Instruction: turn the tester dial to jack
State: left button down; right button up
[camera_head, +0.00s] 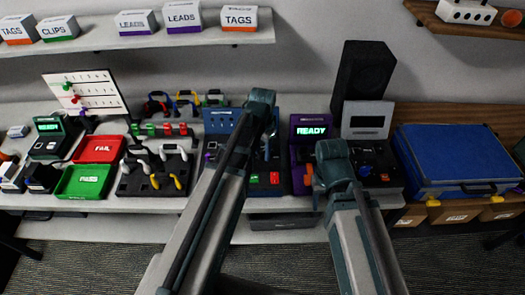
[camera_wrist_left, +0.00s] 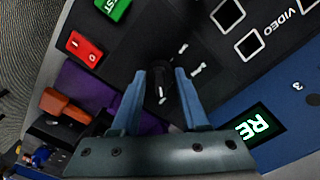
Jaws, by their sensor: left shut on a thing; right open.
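The tester has a blue upright panel (camera_head: 222,122) and a dark base with a red button (camera_head: 274,178) and a green button (camera_head: 253,179). In the left wrist view the red button (camera_wrist_left: 84,48), a green button (camera_wrist_left: 114,8) and a lit screen (camera_wrist_left: 262,126) show. The black dial (camera_wrist_left: 158,92) stands between the fingers of my left gripper (camera_wrist_left: 160,76), which is shut on it. White marks lie beside the dial; its exact setting is unclear. In the head view my left arm hides the dial. My right gripper (camera_head: 318,188) is open, right of the tester; its fingers are hard to see.
A purple device (camera_head: 311,131) reading READY stands close to the right gripper. A dark device with a grey display (camera_head: 367,121), a black speaker (camera_head: 362,72) and a blue case (camera_head: 455,154) are further right. Red (camera_head: 99,149) and green (camera_head: 85,181) trays sit left.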

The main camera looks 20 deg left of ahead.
aim_at(263, 151)
pick_arm(q)
jog(key=n, duration=0.4)
jog(key=shift+n, duration=2.2)
jog(key=shift+c, duration=2.1)
grip_release()
jog(key=shift+r, duration=0.1)
notch_tip(263, 151, up, 14)
jog(key=p, duration=1.4)
